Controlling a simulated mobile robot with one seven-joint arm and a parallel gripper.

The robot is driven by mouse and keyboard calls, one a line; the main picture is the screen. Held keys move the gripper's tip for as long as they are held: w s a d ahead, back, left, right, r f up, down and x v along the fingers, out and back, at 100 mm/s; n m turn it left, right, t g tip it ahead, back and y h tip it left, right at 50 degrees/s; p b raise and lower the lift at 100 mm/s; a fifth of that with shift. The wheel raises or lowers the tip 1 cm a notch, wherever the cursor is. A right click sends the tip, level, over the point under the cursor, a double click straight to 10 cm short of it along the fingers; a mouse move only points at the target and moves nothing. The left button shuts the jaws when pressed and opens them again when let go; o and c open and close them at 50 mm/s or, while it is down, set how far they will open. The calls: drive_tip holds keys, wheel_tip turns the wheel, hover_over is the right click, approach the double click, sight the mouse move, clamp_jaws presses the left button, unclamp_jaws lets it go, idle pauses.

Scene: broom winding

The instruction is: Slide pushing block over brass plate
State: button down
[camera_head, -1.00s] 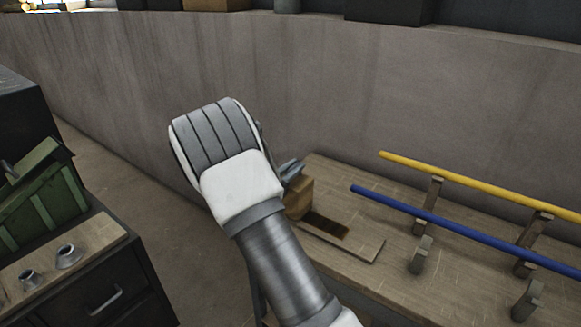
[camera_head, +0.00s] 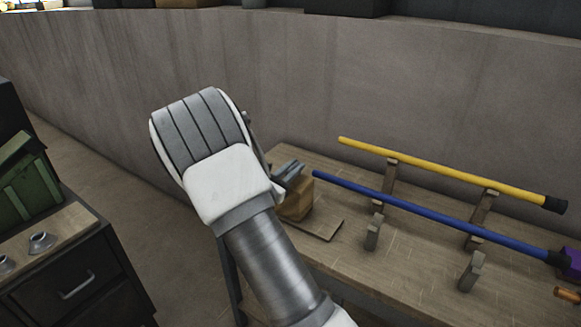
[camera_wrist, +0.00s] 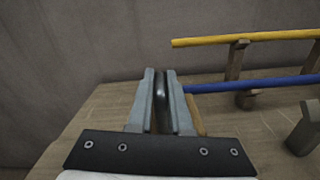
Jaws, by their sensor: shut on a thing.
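The pushing block (camera_head: 297,204) is a small tan wooden block on a flat board (camera_head: 325,226) at the left end of the bench. My gripper (camera_head: 289,171) is above the block and shut on it. In the wrist view the two grey fingers (camera_wrist: 162,105) stand close on either side of a dark rounded piece (camera_wrist: 161,90). A strip of the block's wood (camera_wrist: 196,118) shows beside the right finger. The brass plate is not visible now; the block appears to cover its place. My forearm hides part of the board's near side.
A yellow broomstick (camera_head: 440,170) and a blue broomstick (camera_head: 430,212) lie on wooden supports (camera_head: 372,232) to the right. A grey wall stands behind the bench. At left, a drawer cabinet (camera_head: 75,280) holds a green crate (camera_head: 25,185) and metal cones (camera_head: 41,242).

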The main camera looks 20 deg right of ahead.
drive_tip(key=shift+s+d, duration=0.45)
drive_tip(key=shift+s, duration=0.25)
drive_tip(key=c, duration=0.8)
unclamp_jaws()
drive_tip(key=shift+c, duration=0.2)
drive_tip(key=p+v, duration=0.1)
drive_tip(key=v, duration=1.6)
drive_tip(key=shift+a, duration=0.2)
drive_tip(key=shift+s, duration=0.15)
